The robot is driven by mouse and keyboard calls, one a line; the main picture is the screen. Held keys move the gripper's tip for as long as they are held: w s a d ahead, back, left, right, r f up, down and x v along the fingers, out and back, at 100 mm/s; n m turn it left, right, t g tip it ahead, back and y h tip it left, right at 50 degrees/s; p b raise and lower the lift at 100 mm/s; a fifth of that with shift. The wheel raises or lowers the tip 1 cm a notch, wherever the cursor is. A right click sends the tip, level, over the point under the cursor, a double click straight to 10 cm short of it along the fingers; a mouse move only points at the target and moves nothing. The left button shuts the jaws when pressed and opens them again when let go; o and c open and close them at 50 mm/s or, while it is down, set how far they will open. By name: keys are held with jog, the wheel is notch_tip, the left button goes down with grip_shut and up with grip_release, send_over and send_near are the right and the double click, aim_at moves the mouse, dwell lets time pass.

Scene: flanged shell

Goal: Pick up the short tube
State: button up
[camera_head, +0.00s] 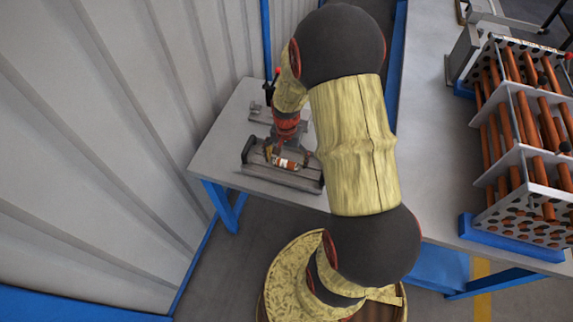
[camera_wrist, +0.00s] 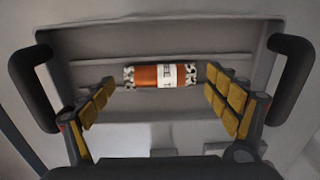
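The short tube (camera_wrist: 160,76) is an orange-brown cylinder with a white lettered label and patterned ends. It lies sideways in a grey tray with black handles (camera_wrist: 285,25). In the head view the tube (camera_head: 285,163) shows small in the tray (camera_head: 300,184) on the grey table. My gripper (camera_wrist: 165,98) is open, with its yellow-padded fingers left and right of the tube's ends. I see gaps between the pads and the tube. In the head view my gripper (camera_head: 276,150) is over the tray, partly hidden by my arm.
A ribbed grey wall (camera_head: 130,110) stands left of the table (camera_head: 225,140). Another fixture (camera_head: 262,113) stands behind the tray. At the right, a perforated rack (camera_head: 525,190) holds several long copper-coloured tubes on a second table (camera_head: 440,150). My arm covers the middle of the head view.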

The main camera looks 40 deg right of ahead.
jog(key=shift+c, duration=1.2)
jog(key=c, duration=1.1)
